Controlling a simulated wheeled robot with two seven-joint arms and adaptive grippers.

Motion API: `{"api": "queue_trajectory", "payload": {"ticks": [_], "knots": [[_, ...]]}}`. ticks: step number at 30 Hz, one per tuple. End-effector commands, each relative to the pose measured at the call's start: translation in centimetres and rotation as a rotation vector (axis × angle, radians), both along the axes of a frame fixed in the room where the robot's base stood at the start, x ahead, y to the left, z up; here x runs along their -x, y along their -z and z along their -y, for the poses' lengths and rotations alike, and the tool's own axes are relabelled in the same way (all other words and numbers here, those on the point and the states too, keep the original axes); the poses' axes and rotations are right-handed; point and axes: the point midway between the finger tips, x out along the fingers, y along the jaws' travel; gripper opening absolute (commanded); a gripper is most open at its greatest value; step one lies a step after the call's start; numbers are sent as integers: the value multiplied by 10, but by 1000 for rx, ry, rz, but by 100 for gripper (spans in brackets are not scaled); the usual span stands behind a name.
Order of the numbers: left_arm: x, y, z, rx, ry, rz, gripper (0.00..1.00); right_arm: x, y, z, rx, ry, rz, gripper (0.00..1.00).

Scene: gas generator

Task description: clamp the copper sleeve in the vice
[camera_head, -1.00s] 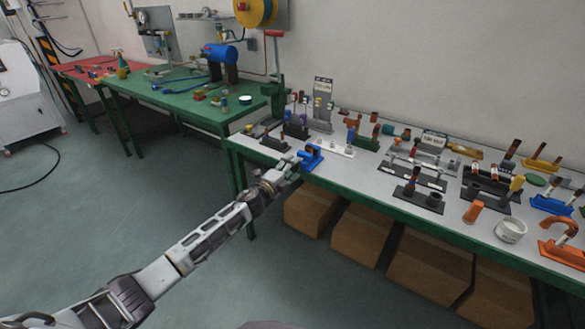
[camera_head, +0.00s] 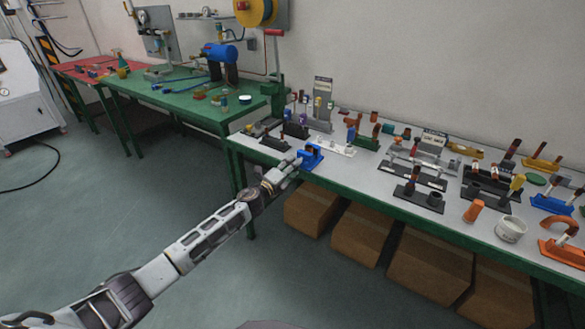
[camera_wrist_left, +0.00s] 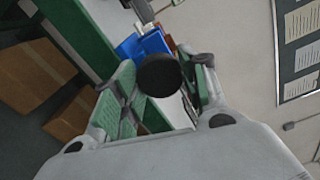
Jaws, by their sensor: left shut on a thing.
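The small blue vice (camera_head: 311,156) stands at the front edge of the grey tabletop. My left gripper (camera_head: 297,163) reaches its near side. The left wrist view shows the blue vice (camera_wrist_left: 150,42) just beyond the fingertips. A dark round knob (camera_wrist_left: 159,76) sits between the two fingers, and the gripper is shut on it. It appears to belong to the vice, but the join is hidden. A copper-brown piece (camera_wrist_left: 164,31) shows just past the vice; I cannot tell whether it is the copper sleeve or whether it sits between the jaws. My right gripper is not in view.
The grey table (camera_head: 380,205) carries several fixtures and copper parts right of the vice. A black holder (camera_head: 295,131) and a white rack (camera_head: 334,145) stand close behind it. Cardboard boxes (camera_head: 312,210) sit below. A green workbench (camera_head: 180,95) stands at the left.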

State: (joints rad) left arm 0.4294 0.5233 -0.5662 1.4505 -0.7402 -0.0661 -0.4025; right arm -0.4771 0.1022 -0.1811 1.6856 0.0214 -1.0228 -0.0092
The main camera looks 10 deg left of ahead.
Motion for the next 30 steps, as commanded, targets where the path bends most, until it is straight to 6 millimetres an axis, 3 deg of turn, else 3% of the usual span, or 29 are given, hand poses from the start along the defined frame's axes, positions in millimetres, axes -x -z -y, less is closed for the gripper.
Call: {"api": "queue_trajectory", "payload": {"ticks": [17, 30], "knots": [[0, 2, 0, -33, 0, 10, 19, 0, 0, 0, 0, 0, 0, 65], [0, 1, 0, -255, 0, 90, 19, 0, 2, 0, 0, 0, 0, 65]]}}
